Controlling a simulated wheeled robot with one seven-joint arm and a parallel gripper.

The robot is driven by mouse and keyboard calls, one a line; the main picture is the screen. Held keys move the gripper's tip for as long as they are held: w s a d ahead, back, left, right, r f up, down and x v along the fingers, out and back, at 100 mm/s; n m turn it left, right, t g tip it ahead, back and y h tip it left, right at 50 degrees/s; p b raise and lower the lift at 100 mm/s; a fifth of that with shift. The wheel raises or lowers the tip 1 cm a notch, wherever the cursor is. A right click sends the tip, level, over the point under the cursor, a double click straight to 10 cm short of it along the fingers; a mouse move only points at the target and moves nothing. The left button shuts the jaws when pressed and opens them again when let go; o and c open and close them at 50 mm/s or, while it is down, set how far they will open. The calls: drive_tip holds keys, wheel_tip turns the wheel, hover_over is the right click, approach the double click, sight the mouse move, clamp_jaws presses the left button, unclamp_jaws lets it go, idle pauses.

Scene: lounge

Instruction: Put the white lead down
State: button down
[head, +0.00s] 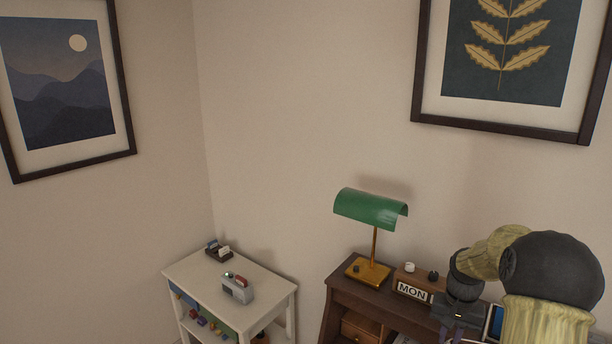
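My gripper (455,334) is at the bottom right of the head view, over the dark wooden desk (345,291). It points down, and its fingertips are small and dark against the desk. I cannot tell whether it is open or shut, or whether anything is in it. I cannot make out a white lead anywhere in this view. My arm hides part of the desk's right side.
A blue-screened device (496,322) is right of my gripper. A white shelf unit (190,268) on the left carries a grey toaster-like object (238,290) and a dark card holder (219,253).

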drive_tip(key=s+a+f+n, duration=0.2)
drive_tip(key=a+f, duration=0.7)
drive_tip(key=f, duration=0.3)
drive_tip(key=s+a+f+n+b, duration=0.1)
drive_tip(key=a+f+n, duration=0.2)
drive_tip(key=a+f, duration=0.7)
wheel_tip(320, 180, down, 2)
drive_tip(key=shift+s+f+n, duration=0.2)
drive_tip(key=shift+s+n, duration=0.1)
drive_tip(key=shift+s, duration=0.05)
